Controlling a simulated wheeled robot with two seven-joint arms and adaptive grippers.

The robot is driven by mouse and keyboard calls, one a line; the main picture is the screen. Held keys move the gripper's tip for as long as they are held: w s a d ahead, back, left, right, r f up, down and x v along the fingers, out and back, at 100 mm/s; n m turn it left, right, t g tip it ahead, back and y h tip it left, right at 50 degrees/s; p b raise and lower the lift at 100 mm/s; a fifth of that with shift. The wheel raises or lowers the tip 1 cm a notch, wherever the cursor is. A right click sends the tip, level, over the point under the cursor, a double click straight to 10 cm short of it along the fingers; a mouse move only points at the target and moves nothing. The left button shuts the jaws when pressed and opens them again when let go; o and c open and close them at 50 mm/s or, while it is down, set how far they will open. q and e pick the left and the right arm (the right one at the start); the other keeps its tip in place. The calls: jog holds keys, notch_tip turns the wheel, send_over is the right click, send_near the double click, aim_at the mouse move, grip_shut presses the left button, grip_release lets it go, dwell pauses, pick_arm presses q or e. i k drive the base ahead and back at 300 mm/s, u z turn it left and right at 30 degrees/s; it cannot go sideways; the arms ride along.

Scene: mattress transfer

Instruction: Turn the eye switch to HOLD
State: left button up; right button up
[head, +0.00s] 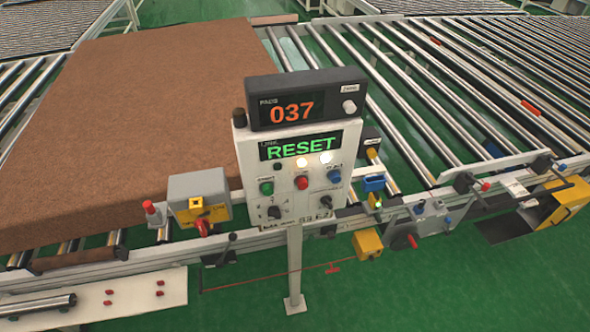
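A white control box (253,185) stands on a post in front of the roller conveyor. Its green display (300,146) reads RESET. Two dark rotary switches sit low on its face, a left one (274,212) and a right one (325,201). Their labels are too small to read, so I cannot tell which is the eye switch or where either points. Green (266,188), red (302,183) and blue (334,176) buttons sit above them. Two white lamps between display and buttons are lit. Neither of my grippers is in view.
A counter box (262,91) showing 037 sits on top, with a pale knob (349,106). A large brown pad (130,130) lies on the rollers at left. A grey-yellow box (199,197) with a red knob and a yellow box (367,243) are mounted along the conveyor's near rail.

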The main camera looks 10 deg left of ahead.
aim_at(326, 201)
jog(key=z, duration=0.05)
jog(key=k, duration=1.15)
jog(key=u, duration=0.75)
jog(key=i, duration=1.2)
jog(key=z, duration=0.7)
